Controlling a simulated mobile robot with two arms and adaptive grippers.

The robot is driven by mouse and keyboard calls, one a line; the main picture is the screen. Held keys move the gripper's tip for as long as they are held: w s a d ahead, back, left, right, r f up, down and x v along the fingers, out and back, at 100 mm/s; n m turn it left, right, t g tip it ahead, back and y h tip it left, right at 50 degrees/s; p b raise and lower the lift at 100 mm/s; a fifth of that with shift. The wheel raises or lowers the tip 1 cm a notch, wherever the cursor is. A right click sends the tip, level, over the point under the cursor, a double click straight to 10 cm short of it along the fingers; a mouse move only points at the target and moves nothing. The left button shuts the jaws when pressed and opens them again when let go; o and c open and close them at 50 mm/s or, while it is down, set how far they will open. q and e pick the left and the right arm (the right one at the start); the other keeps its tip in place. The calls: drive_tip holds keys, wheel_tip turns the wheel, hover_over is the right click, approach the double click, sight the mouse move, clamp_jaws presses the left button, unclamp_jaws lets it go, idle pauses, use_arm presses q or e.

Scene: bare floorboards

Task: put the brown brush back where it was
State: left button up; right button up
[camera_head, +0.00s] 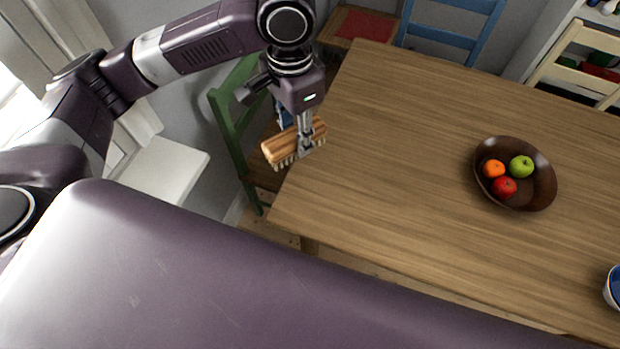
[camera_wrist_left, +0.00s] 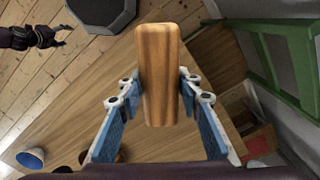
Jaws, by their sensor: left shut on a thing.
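The brown brush (camera_head: 283,150) has a wooden back and pale bristles facing down. My left gripper (camera_head: 305,140) is shut on it and holds it at the left edge of the wooden table (camera_head: 400,130). In the left wrist view, the brush (camera_wrist_left: 160,75) lies lengthwise between the two fingers of my left gripper (camera_wrist_left: 160,90), one finger on each long side. I cannot tell how far the bristles are above the table. My right gripper (camera_wrist_left: 42,36) shows small at the upper left of the left wrist view, away from the brush, with its fingers apart.
A dark bowl (camera_head: 540,195) with several fruits stands on the table, and a blue and white bowl (camera_head: 612,288) is at the right edge. A green chair (camera_head: 228,115) stands left of the table. Blue and cream chairs are behind it. The table's middle is clear.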

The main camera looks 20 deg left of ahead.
sight(318, 138)
use_arm(q)
drive_tip(key=w+m, duration=0.1)
drive_tip(key=m, duration=0.1)
drive_tip(key=d+f+m+p, duration=0.1)
drive_tip(key=m, duration=0.1)
drive_tip(key=w+d+m, duration=0.1)
drive_tip(key=m, duration=0.1)
drive_tip(key=shift+w+d+f+m+p, duration=0.15)
drive_tip(key=shift+w+f+m+p, duration=0.15)
drive_tip(key=shift+w+f+p, duration=0.1)
drive_tip(key=m, duration=0.1)
drive_tip(key=f+m, duration=0.1)
drive_tip(key=shift+w+d+m+p, duration=0.2)
drive_tip(key=shift+d+m+p, duration=0.1)
drive_tip(key=shift+d+p, duration=0.05)
drive_tip(key=shift+d+f+m, duration=0.2)
drive_tip(key=shift+f+m, duration=0.35)
drive_tip(key=shift+m, duration=0.45)
wheel_tip(318, 138, down, 16)
drive_tip(key=p, duration=0.2)
drive_tip(key=shift+r+p, duration=0.15)
drive_tip(key=shift+p, duration=0.2)
wheel_tip(318, 138, down, 4)
drive_tip(key=shift+r, duration=0.15)
drive_tip(key=shift+f, duration=0.35)
use_arm(e)
wheel_tip(318, 138, up, 6)
drive_tip(key=shift+s+a, duration=0.25)
use_arm(q)
drive_tip(key=shift+f, duration=0.1)
